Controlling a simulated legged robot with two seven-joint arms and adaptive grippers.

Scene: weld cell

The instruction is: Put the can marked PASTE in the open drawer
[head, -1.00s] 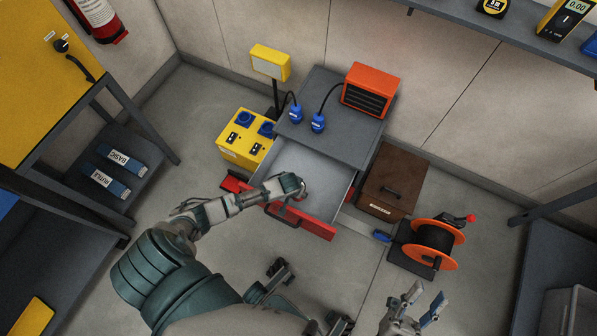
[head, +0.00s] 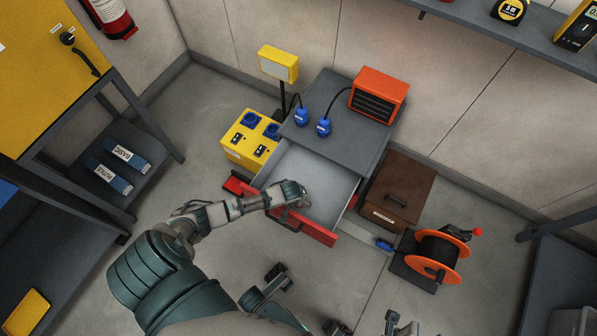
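The open drawer (head: 318,187) of the grey cabinet (head: 342,128) is pulled out; its red front (head: 318,233) faces me, and the visible part of its grey floor is bare. My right gripper (head: 400,325) shows only in part at the bottom edge, low and right of the drawer. I see no can marked PASTE in this view.
Two blue plugs and an orange heater (head: 378,95) stand on the cabinet. A yellow power box (head: 248,142) is left of the drawer. A brown box (head: 402,188) and an orange cable reel (head: 440,253) are to the right. Shelving with BASIC and RUTILE packs stands at left.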

